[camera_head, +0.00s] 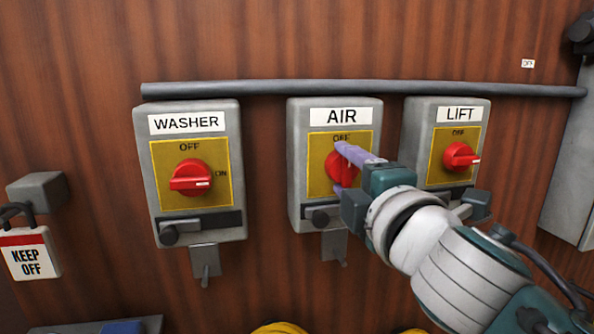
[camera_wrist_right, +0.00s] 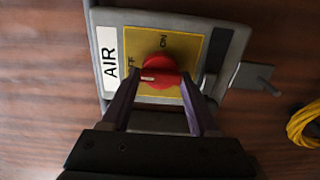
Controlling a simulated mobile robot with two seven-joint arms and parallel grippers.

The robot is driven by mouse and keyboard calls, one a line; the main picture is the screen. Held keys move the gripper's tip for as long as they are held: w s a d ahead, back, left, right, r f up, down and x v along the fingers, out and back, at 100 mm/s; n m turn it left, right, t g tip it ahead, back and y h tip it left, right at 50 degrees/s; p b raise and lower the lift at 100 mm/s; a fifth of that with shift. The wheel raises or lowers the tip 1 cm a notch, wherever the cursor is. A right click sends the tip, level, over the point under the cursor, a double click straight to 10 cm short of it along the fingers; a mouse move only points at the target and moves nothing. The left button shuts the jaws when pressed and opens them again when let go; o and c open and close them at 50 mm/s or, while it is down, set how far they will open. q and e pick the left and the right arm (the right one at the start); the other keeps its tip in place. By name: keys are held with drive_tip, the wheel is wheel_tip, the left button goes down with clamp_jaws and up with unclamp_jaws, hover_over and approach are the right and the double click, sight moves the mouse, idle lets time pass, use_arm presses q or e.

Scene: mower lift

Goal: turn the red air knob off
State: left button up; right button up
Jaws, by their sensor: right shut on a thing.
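The red air knob (camera_head: 336,172) sits on a yellow plate of the grey AIR box (camera_head: 303,205), the middle of three boxes. It also shows in the right wrist view (camera_wrist_right: 162,70), with its white mark toward the side of the partly hidden OFF label. ON is printed at the top of the plate in that view. My right gripper (camera_head: 343,168) reaches in from the lower right. Its purple fingers are shut on the knob, one above and one below in the head view. They hide part of the knob there. My left gripper is not in view.
The WASHER box (camera_head: 152,182) stands left and the LIFT box (camera_head: 412,150) close on the right, each with a red knob. A grey pipe (camera_head: 260,88) runs above them. A KEEP OFF tag (camera_head: 28,254) hangs at left. A yellow coil (camera_wrist_right: 304,125) is near.

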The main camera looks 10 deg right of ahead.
drive_tip(key=o, duration=1.3)
drive_tip(key=s+b, duration=0.1)
drive_tip(key=s, duration=0.9)
drive_tip(key=shift+d, duration=0.2)
